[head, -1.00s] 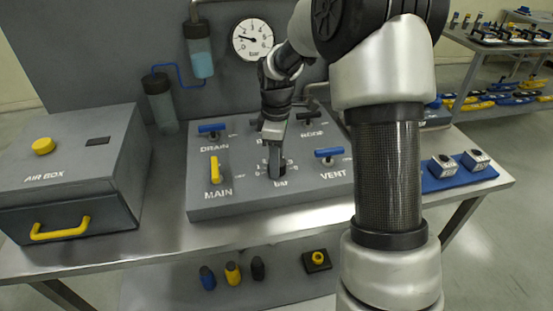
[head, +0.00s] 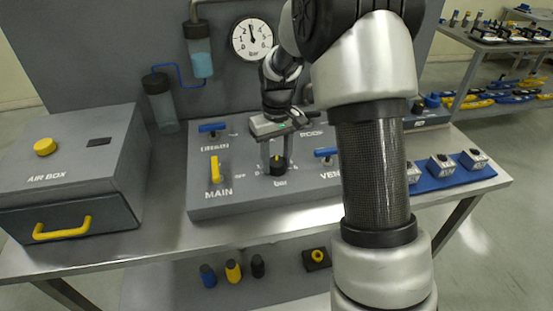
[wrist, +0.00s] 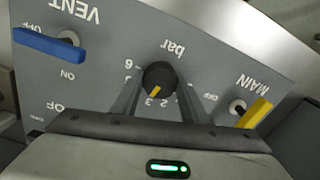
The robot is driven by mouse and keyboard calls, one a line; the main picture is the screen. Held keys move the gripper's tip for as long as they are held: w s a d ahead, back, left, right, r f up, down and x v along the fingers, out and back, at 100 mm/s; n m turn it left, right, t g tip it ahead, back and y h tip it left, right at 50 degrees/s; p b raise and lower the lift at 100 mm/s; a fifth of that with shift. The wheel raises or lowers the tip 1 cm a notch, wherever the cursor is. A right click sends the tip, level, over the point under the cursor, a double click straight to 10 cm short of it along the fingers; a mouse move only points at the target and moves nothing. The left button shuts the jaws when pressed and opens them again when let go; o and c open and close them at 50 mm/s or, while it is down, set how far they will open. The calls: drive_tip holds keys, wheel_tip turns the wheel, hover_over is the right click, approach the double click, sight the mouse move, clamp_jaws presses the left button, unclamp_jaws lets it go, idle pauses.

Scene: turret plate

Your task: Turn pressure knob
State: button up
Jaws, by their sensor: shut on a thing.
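The pressure knob (head: 277,166) is a round black knob with a yellow pointer, set in the bar scale at the middle of the grey turret plate (head: 230,209). In the wrist view the knob (wrist: 159,75) has its pointer near the 3. My gripper (head: 277,170) points down over the plate and is shut on the knob. Its two fingers stand on opposite sides of the knob. The round white gauge (head: 252,40) on the back panel has its needle almost straight up, near 3.
A blue DRAIN lever (head: 212,128), a yellow MAIN lever (head: 215,170) and a blue VENT lever (wrist: 50,44) surround the knob closely. The grey air box (head: 70,175) stands at the left. My arm hides the plate's right side.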

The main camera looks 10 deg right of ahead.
sight(277, 161)
drive_tip(key=shift+m, duration=1.5)
drive_tip(key=o, duration=1.1)
drive_tip(key=shift+c, duration=0.2)
wheel_tip(277, 161, up, 18)
drive_tip(key=p, duration=0.1)
drive_tip(key=shift+f+p, duration=0.25)
drive_tip(key=shift+p, duration=0.05)
drive_tip(key=shift+d, duration=0.1)
